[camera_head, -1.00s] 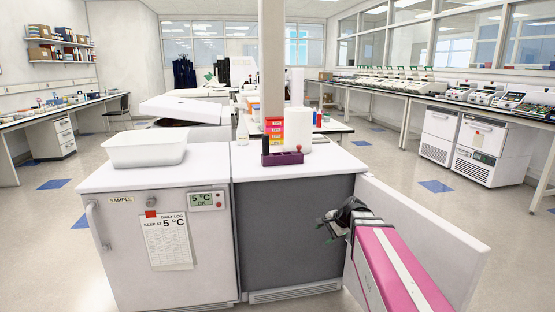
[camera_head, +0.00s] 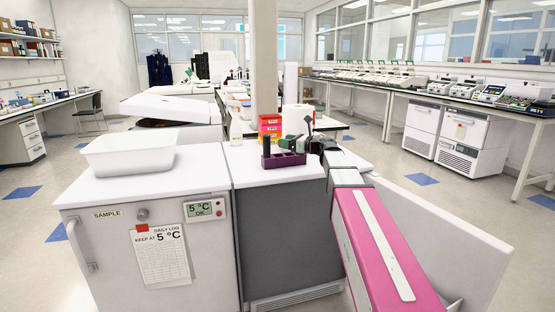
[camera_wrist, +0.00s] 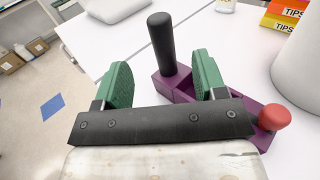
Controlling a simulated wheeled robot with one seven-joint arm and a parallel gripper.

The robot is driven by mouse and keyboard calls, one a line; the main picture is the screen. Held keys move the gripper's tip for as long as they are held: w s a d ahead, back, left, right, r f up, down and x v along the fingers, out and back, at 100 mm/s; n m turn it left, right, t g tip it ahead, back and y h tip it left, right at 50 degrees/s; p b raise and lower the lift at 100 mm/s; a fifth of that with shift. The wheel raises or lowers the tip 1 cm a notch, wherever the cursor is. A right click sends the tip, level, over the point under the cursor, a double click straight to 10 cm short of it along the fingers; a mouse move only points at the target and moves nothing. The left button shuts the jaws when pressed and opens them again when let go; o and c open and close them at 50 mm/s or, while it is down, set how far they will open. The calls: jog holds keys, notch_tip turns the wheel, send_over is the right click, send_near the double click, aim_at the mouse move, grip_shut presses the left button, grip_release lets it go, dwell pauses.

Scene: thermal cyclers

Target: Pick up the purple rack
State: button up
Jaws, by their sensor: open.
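The purple rack (camera_head: 284,161) sits on the white counter top at its right part, with a black upright handle (camera_head: 266,147) at its left end. In the wrist view the rack (camera_wrist: 173,84) lies just beyond my gripper (camera_wrist: 160,85), running from the black handle (camera_wrist: 161,44) down to a red knob (camera_wrist: 274,117). My gripper (camera_head: 298,139) is open, its green fingers spread above and close to the rack. The handle shows between the fingers in the wrist view. The gripper bar hides part of the rack. I cannot tell whether the fingers touch it.
A white tub (camera_head: 130,153) stands on the counter at left. Behind the rack are orange and yellow tip boxes (camera_head: 270,127) and a white roll (camera_head: 293,118), near a pillar (camera_head: 263,60).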

aim_at(267, 138)
jog(key=x, duration=0.9)
jog(key=shift+a+r, duration=0.1)
jog(key=shift+r, duration=0.05)
grip_shut()
